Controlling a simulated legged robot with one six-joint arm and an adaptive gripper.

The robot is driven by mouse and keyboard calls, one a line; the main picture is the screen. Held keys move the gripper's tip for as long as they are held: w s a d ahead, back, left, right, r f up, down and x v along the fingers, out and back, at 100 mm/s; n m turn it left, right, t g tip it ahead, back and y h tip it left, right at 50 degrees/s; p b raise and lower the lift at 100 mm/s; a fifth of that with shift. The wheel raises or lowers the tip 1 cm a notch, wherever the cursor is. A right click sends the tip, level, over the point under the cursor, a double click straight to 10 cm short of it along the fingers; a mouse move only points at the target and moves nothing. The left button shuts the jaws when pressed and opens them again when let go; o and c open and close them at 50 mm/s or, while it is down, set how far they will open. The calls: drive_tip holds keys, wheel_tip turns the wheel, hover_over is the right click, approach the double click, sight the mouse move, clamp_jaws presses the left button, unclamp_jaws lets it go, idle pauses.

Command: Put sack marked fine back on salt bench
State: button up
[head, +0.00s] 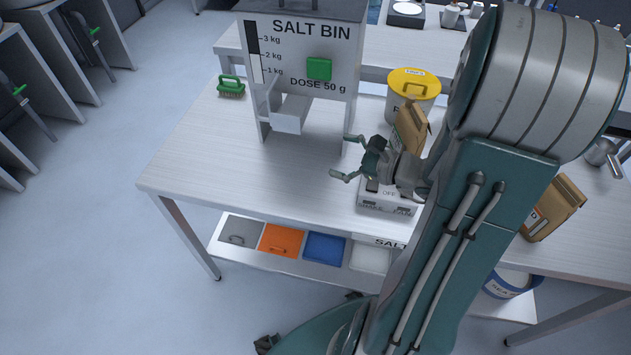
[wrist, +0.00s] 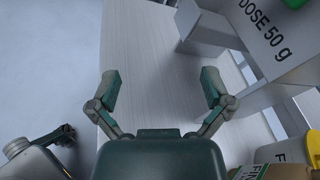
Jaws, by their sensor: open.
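A brown paper sack (head: 411,128) stands behind my gripper, beside the yellow-lidded bucket; my gripper and arm hide its lower part. In the wrist view a brown sack (wrist: 268,172) with a label reading "FIN" shows at the bottom right corner, cut off by the edge. The salt bench (head: 195,165) is a pale table with "SALT" on its lower edge. My gripper (head: 340,155) is open and empty above the bench, left of the sack, with its fingers pointing left. In the wrist view my gripper (wrist: 160,88) has its fingers spread over bare bench top.
The salt bin (head: 305,55) stands at the back with its chute. A scale (head: 388,198) lies below my gripper. A yellow-lidded bucket (head: 413,88), a green brush (head: 231,87) and another brown sack (head: 553,208) are around. The bench's front left is clear.

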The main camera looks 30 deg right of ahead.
drive_tip(key=s+a+r+n+g+h, duration=0.25)
drive_tip(key=s+a+n+g, duration=0.55)
drive_tip(key=a+n+g, duration=0.45)
drive_tip(key=s+r+n+t+h, duration=0.3)
drive_tip(key=r+n+t+h, duration=0.2)
drive_tip(key=n, duration=0.6)
wheel_tip(320, 180, up, 3)
drive_tip(key=shift+s+d+f+n+h, duration=0.15)
drive_tip(key=shift+d+n+h, duration=0.25)
drive_tip(key=shift+h, duration=0.45)
drive_tip(key=shift+s, duration=0.1)
